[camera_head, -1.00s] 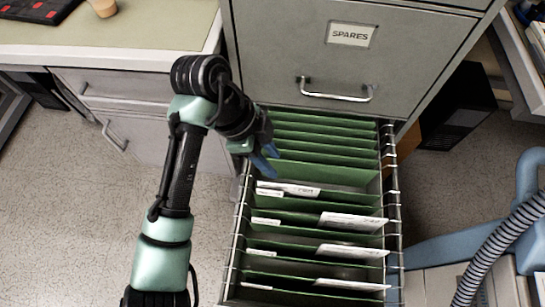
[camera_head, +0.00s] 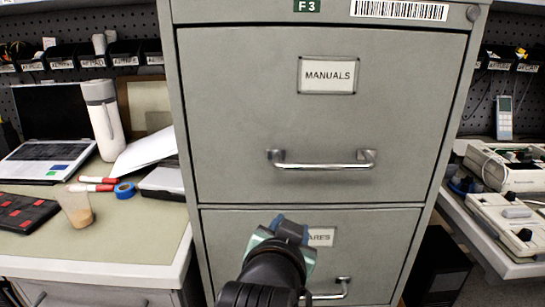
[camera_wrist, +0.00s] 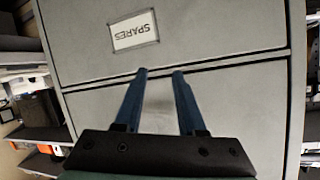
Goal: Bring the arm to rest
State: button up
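My gripper (camera_head: 290,228) is raised in front of the grey filing cabinet (camera_head: 320,110), over the lower part of its front. In the wrist view, the two blue fingers of my gripper (camera_wrist: 160,73) are apart with nothing between them. The SPARES label (camera_wrist: 134,31) shows upside down beyond the fingertips. In the head view my gripper partly covers the SPARES drawer front (camera_head: 230,232) and its label. Whether the fingers touch the cabinet I cannot tell.
The MANUALS drawer (camera_head: 240,100) is shut. At left, a desk (camera_head: 120,245) holds a cup (camera_head: 77,210), a white bottle (camera_head: 103,120) and blue tape (camera_head: 124,190). At right, a bench holds beige devices (camera_head: 505,222). A black box (camera_head: 440,265) stands right of the cabinet.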

jog(key=s+a+r+n+t+y+p, duration=0.15)
jog(key=s+r+t, duration=0.35)
jog(key=r, duration=0.7)
jog(key=s+r+n+t, duration=0.2)
jog(key=s+r+t, duration=0.3)
jog(key=r, duration=0.7)
jog(key=s+a+r+n+t+y+p, duration=0.15)
jog(key=s+r+t, duration=0.35)
jog(key=r, duration=0.7)
notch_tip(320, 180, up, 18)
jog(key=g+p, duration=0.1)
jog(key=p, duration=1.7)
jog(key=shift+n, duration=0.3)
jog(key=shift+s, duration=0.1)
